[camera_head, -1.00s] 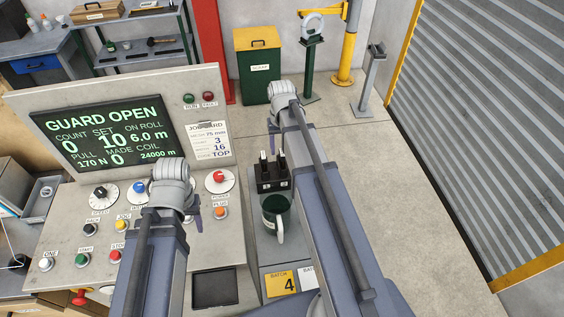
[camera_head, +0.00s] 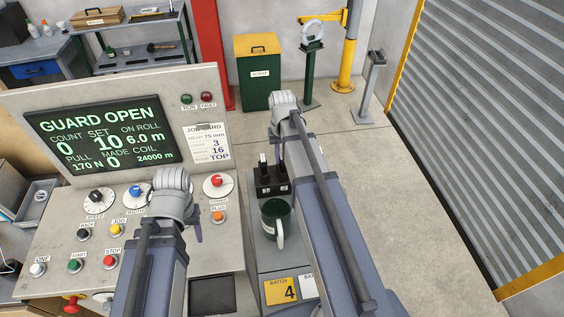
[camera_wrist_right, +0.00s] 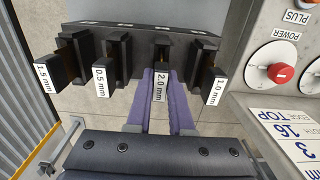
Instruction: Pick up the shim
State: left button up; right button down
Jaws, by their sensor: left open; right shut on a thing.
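A black shim rack (camera_wrist_right: 135,38) holds several black shims in a row, labelled 1.5 mm (camera_wrist_right: 47,72), 0.5 mm (camera_wrist_right: 102,80), 2.0 mm (camera_wrist_right: 160,84) and 1.0 mm (camera_wrist_right: 216,85). My right gripper (camera_wrist_right: 161,78) has its purple fingers shut on the 2.0 mm shim, which appears still in its slot. In the head view the rack (camera_head: 271,189) stands behind a dark green mug, and my right arm hides much of the grip. My left gripper (camera_head: 197,230) is over the control panel, open, mostly hidden behind its own wrist.
The green mug (camera_head: 277,218) stands close in front of the rack. The control panel (camera_head: 65,217) with knobs and buttons lies to the left, under a GUARD OPEN screen (camera_head: 98,130). A yellow batch card (camera_head: 281,290) lies nearer. Floor to the right is clear.

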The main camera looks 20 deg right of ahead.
dwell(0.6)
notch_tip(320, 180, up, 10)
jog(key=p, duration=1)
